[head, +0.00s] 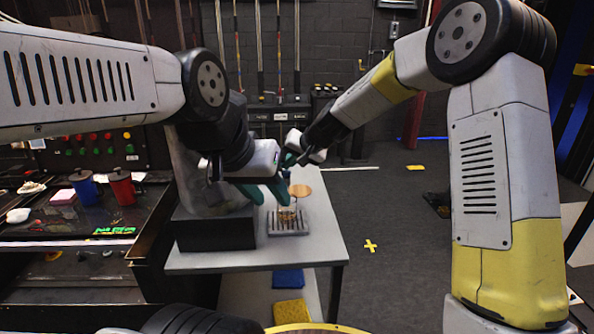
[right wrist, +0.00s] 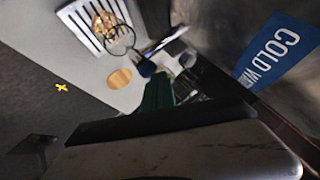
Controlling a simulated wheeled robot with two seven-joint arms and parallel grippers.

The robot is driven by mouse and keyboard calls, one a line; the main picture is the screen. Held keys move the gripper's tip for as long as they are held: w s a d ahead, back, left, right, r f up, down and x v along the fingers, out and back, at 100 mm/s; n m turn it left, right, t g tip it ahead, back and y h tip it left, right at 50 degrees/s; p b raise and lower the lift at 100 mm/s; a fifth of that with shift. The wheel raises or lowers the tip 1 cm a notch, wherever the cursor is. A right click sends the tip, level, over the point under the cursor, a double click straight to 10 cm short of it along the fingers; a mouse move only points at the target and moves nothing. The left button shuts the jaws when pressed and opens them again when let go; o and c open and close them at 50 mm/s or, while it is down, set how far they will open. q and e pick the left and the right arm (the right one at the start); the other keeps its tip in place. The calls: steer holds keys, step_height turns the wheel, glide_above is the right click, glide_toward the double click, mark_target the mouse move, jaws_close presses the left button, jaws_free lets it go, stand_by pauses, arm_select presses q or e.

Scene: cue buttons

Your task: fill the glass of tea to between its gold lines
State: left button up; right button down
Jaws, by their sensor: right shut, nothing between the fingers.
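A clear glass with amber tea (head: 287,217) stands on the slatted drip tray (head: 289,232) on the table. In the right wrist view, the glass's round rim and the tea (right wrist: 105,24) show over the tray (right wrist: 76,22). The gold lines are too small to make out. A grey dispenser (head: 190,180) stands left of the tray. Its blue "COLD WA…" label (right wrist: 275,48) shows in the right wrist view. My left gripper (head: 270,195) has two green fingers spread apart, just above the tray. My right gripper (head: 290,158) is shut and empty, higher and behind it.
A round wooden coaster (head: 300,190) lies behind the tray, empty. The light table (head: 320,245) is free at its right side. A dark counter on the left holds a blue cup (head: 84,187) and a red cup (head: 122,187). Blue and yellow items (head: 289,279) lie below the table.

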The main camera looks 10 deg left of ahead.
mark_target(289, 173)
steer(key=shift+f, duration=0.55)
stand_by(0.6)
steer(key=shift+r, duration=0.15)
stand_by(2.0)
steer(key=shift+r, duration=0.85)
steer(key=shift+r, duration=2.55)
